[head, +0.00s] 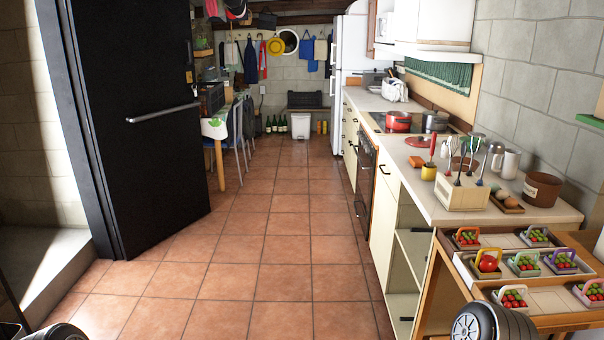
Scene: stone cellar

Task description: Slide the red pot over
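The red pot (398,123) stands upright on the dark cooktop (376,122) set in the counter on the right side of the room. It is some way off from me and small in view. A dark grey pot (434,123) stands just right of it on the cooktop. Parts of my arms show at the bottom left and bottom right corners. I cannot make out either gripper, and nothing of mine is near the red pot.
A red lid (421,142) lies on the counter nearer me. A wooden utensil box (462,194) and brown pot (541,189) stand at its near end. A wooden table (553,322) holds several small fruit baskets. The tiled floor (260,240) is clear between the black door (128,120) and counter.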

